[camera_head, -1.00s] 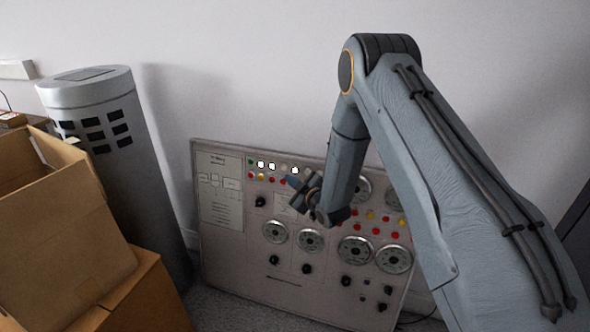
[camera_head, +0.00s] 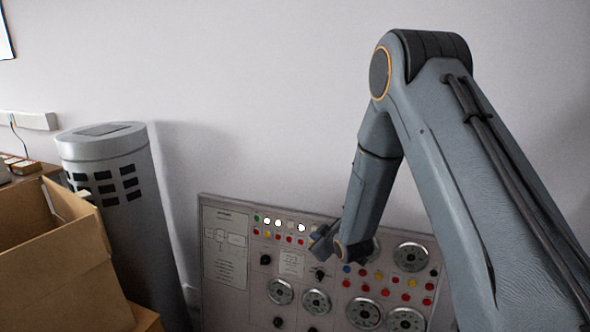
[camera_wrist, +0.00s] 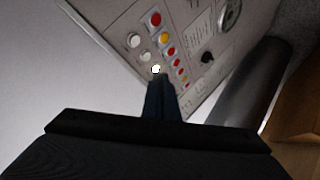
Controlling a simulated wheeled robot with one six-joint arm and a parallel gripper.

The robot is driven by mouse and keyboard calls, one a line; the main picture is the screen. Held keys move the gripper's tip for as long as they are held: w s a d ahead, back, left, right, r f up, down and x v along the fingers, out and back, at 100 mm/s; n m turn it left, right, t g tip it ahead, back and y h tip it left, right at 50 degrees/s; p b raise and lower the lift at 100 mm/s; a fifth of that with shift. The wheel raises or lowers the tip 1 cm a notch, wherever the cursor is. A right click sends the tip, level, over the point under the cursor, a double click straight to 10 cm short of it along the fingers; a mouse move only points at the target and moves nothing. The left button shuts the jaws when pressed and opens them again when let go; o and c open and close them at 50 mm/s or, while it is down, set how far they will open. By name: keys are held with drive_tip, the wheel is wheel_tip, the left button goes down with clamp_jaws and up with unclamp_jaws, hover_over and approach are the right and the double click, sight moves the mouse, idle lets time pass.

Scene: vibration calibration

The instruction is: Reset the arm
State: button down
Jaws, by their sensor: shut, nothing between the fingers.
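My gripper (camera_head: 325,242) is at the end of my grey arm, in front of the upper part of the control panel (camera_head: 225,300). Its fingers are shut with nothing between them. In the wrist view the shut fingers (camera_wrist: 160,92) point at the panel's row of white, red and yellow buttons (camera_wrist: 165,47). The fingertips overlap a white button there; I cannot tell whether they touch it. In the head view my gripper and forearm hide part of the panel's upper middle.
The panel leans against a white wall (camera_head: 270,100). A grey cylinder (camera_head: 130,190) with dark square openings stands left of it. An open cardboard box (camera_head: 60,270) is at the lower left. A socket strip (camera_head: 35,120) is on the wall. Wall space above the panel is clear.

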drive_tip(key=s+d+r+m+g+h, duration=0.1)
drive_tip(key=s+d+r+m+g, duration=0.2)
drive_tip(key=s, duration=0.9)
drive_tip(key=s+d+r+m+g+h, duration=0.1)
drive_tip(key=s+d+r+m+g, duration=0.2)
drive_tip(key=s, duration=1)
drive_tip(key=s+d+r+m+g+h, duration=0.1)
drive_tip(key=s+d+r+m+g, duration=0.2)
drive_tip(key=s, duration=1)
drive_tip(key=d+m+g, duration=0.1)
drive_tip(key=d, duration=0.2)
drive_tip(key=shift+s+r+g+h, duration=0.25)
drive_tip(key=shift+r+g+h, duration=0.05)
drive_tip(key=shift+r+g, duration=0.1)
